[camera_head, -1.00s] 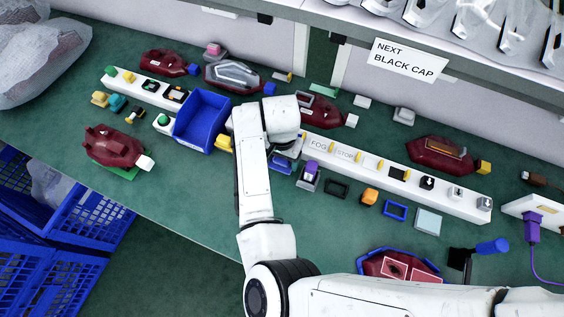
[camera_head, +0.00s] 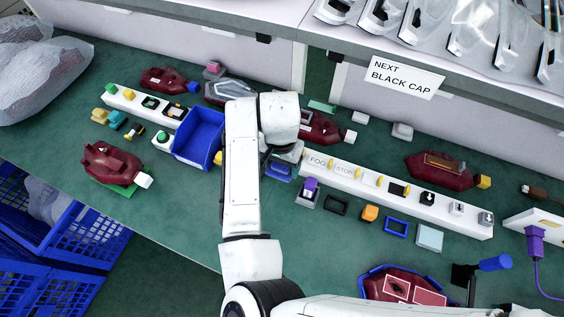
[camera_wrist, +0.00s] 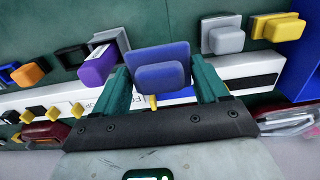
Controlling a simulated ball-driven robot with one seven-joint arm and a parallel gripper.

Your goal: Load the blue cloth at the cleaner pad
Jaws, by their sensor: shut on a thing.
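My gripper (camera_wrist: 162,82) is shut, its two teal fingers on either side of a blue block-like piece (camera_wrist: 162,76), which looks like the blue cloth. A wider blue part shows just behind it. In the head view a blue piece (camera_head: 278,171) shows below my wrist, at the near side of the white labelled strip; my arm hides most of the gripper there. I cannot tell whether the held piece touches the table. No pad is marked as the cleaner pad; a pale blue square pad (camera_head: 429,237) lies farther right.
A purple block (camera_wrist: 98,66) stands close beside my gripper. A grey block (camera_wrist: 222,36) and a yellow block (camera_wrist: 279,28) lie on its other side. A blue bin (camera_head: 218,150) stands left of my arm. The white strip (camera_head: 400,191) carries several small parts. Red lamps lie around.

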